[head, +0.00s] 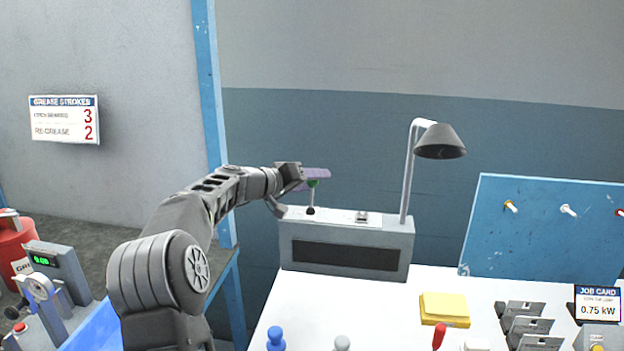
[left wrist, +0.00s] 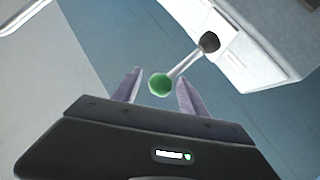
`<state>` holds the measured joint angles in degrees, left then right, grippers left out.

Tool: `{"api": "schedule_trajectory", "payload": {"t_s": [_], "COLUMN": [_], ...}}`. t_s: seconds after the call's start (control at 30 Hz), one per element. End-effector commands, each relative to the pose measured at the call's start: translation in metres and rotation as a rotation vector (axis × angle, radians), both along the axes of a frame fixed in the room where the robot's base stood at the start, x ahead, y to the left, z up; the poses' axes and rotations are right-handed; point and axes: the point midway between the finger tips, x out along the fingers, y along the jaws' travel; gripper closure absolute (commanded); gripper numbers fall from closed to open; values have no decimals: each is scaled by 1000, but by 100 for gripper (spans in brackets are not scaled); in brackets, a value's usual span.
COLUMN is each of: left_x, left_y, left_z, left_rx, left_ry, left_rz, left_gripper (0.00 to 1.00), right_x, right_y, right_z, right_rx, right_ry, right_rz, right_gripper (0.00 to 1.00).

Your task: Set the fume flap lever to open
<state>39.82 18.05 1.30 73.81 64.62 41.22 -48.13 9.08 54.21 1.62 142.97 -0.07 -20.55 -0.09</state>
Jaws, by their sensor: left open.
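The fume flap lever is a thin grey rod with a green knob (head: 312,183) and a dark pivot at its foot, standing on top of a grey box (head: 408,243) with a dark front grille. My left gripper (head: 318,176) is at the top of the lever. In the left wrist view the green knob (left wrist: 160,84) lies between the two open fingers of the left gripper (left wrist: 158,92), near their tips. I cannot tell whether they touch it. The rod runs from the knob to the dark pivot. My right gripper is not in view.
A lamp (head: 440,142) on a pale post rises at the box's right end. A small switch (head: 361,217) is on the box top. Yellow pads (head: 444,307) and a red-handled item (head: 439,336) lie on the white bench (head: 380,310). A blue pegboard (head: 540,235) stands right.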

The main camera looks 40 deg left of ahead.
Motion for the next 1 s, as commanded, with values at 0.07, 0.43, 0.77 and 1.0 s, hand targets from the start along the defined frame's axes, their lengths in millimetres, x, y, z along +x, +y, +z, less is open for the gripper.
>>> {"api": "schedule_trajectory", "payload": {"t_s": [0.07,0.43,0.77,1.0], "left_x": [0,0,-1,-1], "left_y": [0,0,0,0], "left_z": [0,0,0,0], "left_rx": [0,0,0,1], "left_ry": [0,0,0,0], "left_rz": [0,0,0,0], "left_gripper": [49,72,99,100], "right_x": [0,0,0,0], "right_y": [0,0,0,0], "right_z": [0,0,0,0], "right_rx": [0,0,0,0], "right_ry": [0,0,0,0], "right_rz": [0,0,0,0], "right_gripper": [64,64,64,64]}}
